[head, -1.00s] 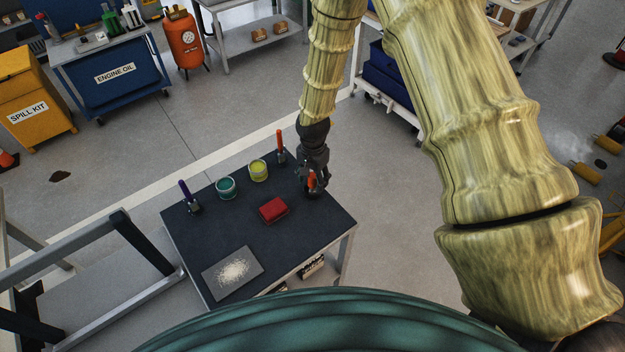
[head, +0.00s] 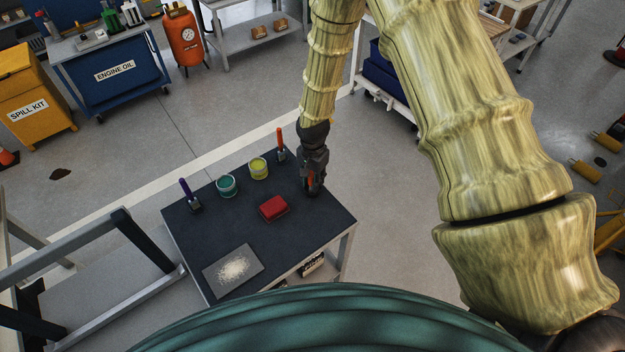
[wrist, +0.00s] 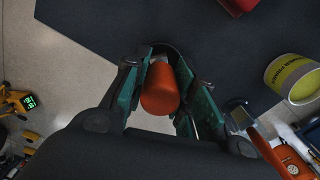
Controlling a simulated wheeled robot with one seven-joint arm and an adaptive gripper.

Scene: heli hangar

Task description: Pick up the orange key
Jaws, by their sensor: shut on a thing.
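In the wrist view, an orange piece (wrist: 160,90) with a rounded end sits between the two fingers of my gripper (wrist: 160,62). I take it for the orange key; its shape beyond the rounded end is hidden. My gripper is shut on it. In the head view, my gripper (head: 311,190) is low over the right part of the dark tabletop (head: 310,232), with a small bit of orange (head: 310,182) showing between its fingers. I cannot tell whether the piece touches the tabletop.
A red block (head: 273,208) lies left of my gripper. A yellow can (head: 259,168), a teal can (head: 227,186), an orange-handled tool (head: 280,145) and a purple-handled tool (head: 188,195) stand along the back. A grey plate with pale grains (head: 217,281) lies at the front left.

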